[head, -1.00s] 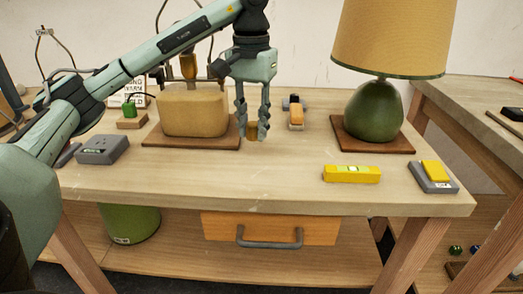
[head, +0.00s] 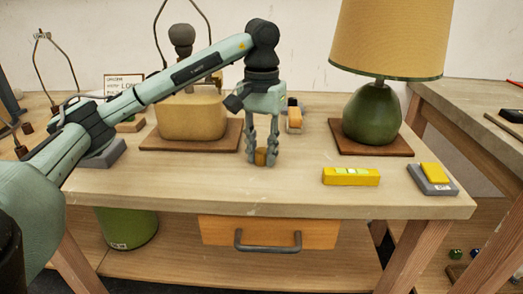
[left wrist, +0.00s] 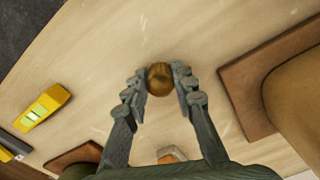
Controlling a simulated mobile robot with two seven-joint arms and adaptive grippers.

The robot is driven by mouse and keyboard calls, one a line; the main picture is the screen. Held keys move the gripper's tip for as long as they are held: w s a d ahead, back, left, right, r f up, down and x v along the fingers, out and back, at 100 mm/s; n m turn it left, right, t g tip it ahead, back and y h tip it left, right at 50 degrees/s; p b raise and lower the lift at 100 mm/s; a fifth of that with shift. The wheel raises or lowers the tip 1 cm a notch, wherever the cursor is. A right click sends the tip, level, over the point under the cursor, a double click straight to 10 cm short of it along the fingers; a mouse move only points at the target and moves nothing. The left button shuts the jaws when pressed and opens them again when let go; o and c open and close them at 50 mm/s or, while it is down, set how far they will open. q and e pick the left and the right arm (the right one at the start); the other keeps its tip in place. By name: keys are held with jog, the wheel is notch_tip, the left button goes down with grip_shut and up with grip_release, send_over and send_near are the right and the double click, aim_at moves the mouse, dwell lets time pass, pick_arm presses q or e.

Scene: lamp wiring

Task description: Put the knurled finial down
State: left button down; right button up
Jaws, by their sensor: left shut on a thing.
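The knurled finial (head: 261,157) is a small brown, brass-like knob. My left gripper (head: 262,154) points down and is shut on it, just over the middle of the wooden bench top (head: 200,190). In the left wrist view the finial (left wrist: 160,79) sits between the two fingertips of the left gripper (left wrist: 160,82). I cannot tell whether the finial touches the bench. My right gripper is not in view.
A tan lamp base (head: 190,118) on a wooden plinth stands left of the gripper. A green lamp (head: 373,115) with a tan shade (head: 390,38) stands right. A yellow level (head: 351,177) lies front right. The bench front centre is clear.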

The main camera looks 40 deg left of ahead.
aim_at(262, 150)
pick_arm(q)
jog(key=c, duration=1.5)
grip_release()
jog(key=shift+o, duration=1.2)
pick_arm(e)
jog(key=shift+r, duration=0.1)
pick_arm(q)
jog(key=shift+r, duration=0.1)
notch_tip(262, 150, up, 6)
jog(key=shift+p, duration=0.9)
notch_tip(262, 150, up, 6)
jog(key=p, duration=0.2)
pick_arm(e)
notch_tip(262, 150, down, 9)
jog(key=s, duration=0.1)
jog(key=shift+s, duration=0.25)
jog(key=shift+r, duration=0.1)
